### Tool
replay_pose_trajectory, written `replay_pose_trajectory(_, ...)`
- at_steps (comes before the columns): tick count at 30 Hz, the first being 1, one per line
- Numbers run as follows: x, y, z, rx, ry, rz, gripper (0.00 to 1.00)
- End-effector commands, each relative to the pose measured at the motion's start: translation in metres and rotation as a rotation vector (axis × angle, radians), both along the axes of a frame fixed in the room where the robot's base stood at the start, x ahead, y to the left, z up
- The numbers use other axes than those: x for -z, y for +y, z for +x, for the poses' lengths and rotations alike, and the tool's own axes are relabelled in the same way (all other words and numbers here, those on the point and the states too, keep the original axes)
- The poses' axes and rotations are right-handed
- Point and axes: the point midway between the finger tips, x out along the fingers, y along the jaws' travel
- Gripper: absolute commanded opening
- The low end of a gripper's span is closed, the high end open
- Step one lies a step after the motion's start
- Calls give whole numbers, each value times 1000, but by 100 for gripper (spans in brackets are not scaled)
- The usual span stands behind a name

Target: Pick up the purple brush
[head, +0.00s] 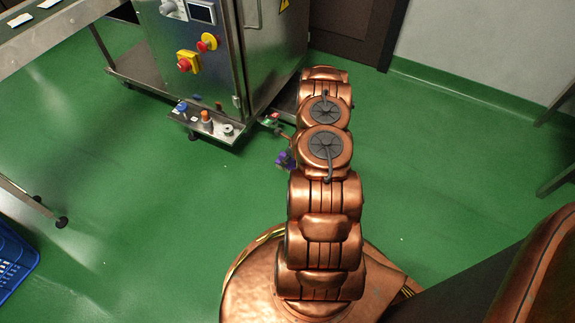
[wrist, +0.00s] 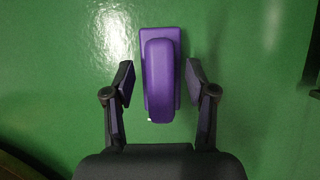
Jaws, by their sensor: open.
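The purple brush (wrist: 158,80) lies on the green floor in the wrist view, its long side running up and down the picture. My gripper (wrist: 158,78) is open, with one finger to the left of the brush and one to the right. A gap shows between each finger and the brush, so neither finger appears to touch it. In the head view a small purple patch, likely the brush (head: 284,160), shows just left of my arm. My gripper is mostly hidden behind my arm there.
A steel machine cabinet (head: 222,60) stands behind, with a low ledge (head: 215,128) holding several small items. A blue crate (head: 12,262) is at the left edge. A table leg with a caster (head: 62,222) stands at left. The green floor (head: 150,220) between is clear.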

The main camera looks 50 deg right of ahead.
Motion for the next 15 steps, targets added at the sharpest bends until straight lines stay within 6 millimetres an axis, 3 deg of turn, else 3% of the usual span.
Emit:
replay_pose_trajectory(5,-1,0,0,0,0,-1,54)
replay_pose_trajectory(15,-1,0,0,-1,0,-1,19)
